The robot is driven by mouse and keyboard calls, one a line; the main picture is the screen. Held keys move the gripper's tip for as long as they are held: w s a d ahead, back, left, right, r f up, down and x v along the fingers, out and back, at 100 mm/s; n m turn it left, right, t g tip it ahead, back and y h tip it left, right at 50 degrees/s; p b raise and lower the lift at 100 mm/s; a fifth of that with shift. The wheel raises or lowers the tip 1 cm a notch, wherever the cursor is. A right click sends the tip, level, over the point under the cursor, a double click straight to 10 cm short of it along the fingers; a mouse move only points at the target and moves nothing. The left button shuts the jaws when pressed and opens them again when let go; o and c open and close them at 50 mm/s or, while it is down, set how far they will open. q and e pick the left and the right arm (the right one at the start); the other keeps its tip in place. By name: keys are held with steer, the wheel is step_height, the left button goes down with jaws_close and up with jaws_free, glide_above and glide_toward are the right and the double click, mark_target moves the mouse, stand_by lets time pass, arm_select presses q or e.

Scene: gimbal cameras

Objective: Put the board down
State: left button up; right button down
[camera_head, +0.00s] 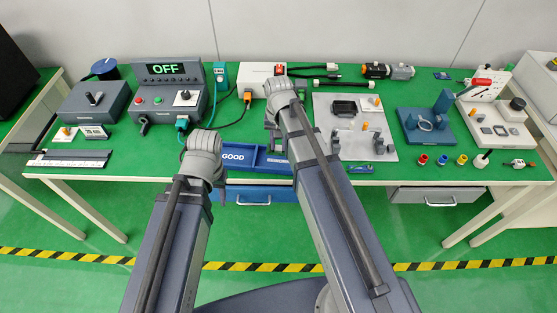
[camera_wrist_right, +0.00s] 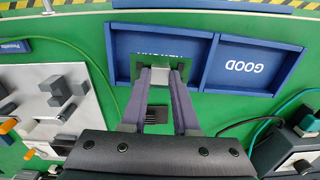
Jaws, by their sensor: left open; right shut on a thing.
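My right gripper (camera_wrist_right: 163,75) is shut on a small green board (camera_wrist_right: 175,80), seen in the right wrist view at the compartment beside the GOOD one. The board partly covers that compartment's label, and the fingers hide much of the board. I cannot tell whether it touches the tray. The blue tray (camera_wrist_right: 290,50) has two compartments; the GOOD one looks empty. In the head view the tray (camera_head: 240,168) lies at the table's front edge, and my right gripper (camera_head: 273,145) is over its right part, hiding the board. My left gripper (camera_head: 218,195) is open and empty, in front of the tray's left end.
A grey fixture plate (camera_head: 350,150) lies right of the tray. A control box showing OFF (camera_head: 172,90) and a white box (camera_head: 262,78) stand behind, with cables on the table. A blue stand (camera_head: 425,127) is further right.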

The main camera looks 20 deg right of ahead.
mark_target(279, 150)
arm_select(q)
steer(key=shift+f+b, duration=0.35)
steer(key=shift+f, duration=0.6)
arm_select(e)
steer(key=shift+f, duration=0.9)
arm_select(q)
steer(key=shift+f, duration=0.1)
arm_select(e)
steer(key=shift+f, duration=0.1)
arm_select(q)
step_height(279, 150, down, 4)
steer(key=b, duration=0.3)
steer(key=shift+r+b, duration=0.25)
steer(key=shift+b, duration=0.1)
arm_select(e)
step_height(279, 150, down, 4)
steer(key=shift+r, duration=0.25)
steer(key=shift+f, duration=0.2)
arm_select(q)
steer(key=shift+f, duration=0.15)
arm_select(e)
steer(key=c, duration=0.7)
jaws_free()
steer(key=shift+o, duration=0.2)
steer(key=shift+r, duration=0.2)
